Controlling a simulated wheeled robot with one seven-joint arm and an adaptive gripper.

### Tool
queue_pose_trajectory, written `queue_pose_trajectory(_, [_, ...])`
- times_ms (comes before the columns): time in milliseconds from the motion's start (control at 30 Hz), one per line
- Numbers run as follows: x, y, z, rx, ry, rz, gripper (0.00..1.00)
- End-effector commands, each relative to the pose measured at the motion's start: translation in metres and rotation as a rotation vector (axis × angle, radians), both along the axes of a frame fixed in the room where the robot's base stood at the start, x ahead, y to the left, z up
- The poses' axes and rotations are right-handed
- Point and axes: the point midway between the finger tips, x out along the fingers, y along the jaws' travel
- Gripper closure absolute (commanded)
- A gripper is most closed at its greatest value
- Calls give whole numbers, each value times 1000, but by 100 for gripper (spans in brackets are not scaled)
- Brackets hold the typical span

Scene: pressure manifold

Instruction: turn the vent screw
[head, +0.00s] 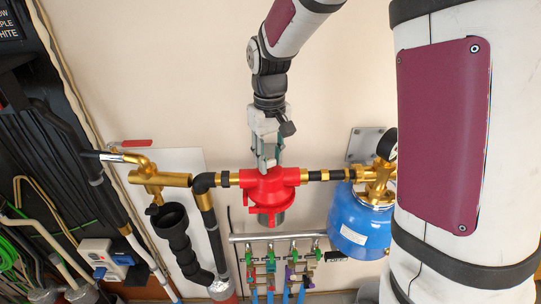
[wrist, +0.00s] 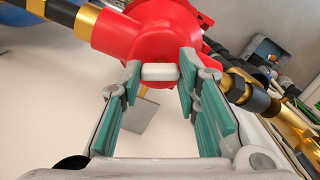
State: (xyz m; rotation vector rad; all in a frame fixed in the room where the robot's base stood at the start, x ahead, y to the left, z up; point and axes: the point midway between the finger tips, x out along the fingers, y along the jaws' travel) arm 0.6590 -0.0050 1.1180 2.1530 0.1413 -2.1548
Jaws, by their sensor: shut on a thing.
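The vent screw (wrist: 159,72) shows in the wrist view as a small pale grey, rounded bar at the face of the red valve body (wrist: 150,35). My gripper (wrist: 158,75) has its teal-padded fingers on either side of the screw, shut on it at the fingertips. In the head view my gripper (head: 268,158) reaches down to the top of the red valve body (head: 268,190), in the middle of the pipe run. There the screw is hidden by the fingers.
Brass and black pipe fittings (head: 325,175) run sideways from the red body. A blue tank (head: 360,222) with a gauge is at right, a brass tap (head: 160,178) with a red lever and black hose at left. A rail of small colored valves (head: 290,250) sits below.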

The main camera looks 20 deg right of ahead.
Motion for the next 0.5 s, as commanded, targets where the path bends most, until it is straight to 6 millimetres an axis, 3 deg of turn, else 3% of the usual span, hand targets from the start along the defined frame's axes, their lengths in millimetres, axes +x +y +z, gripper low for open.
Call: queue_pose_trajectory(500, [1,0,1,0,-3,238,98])
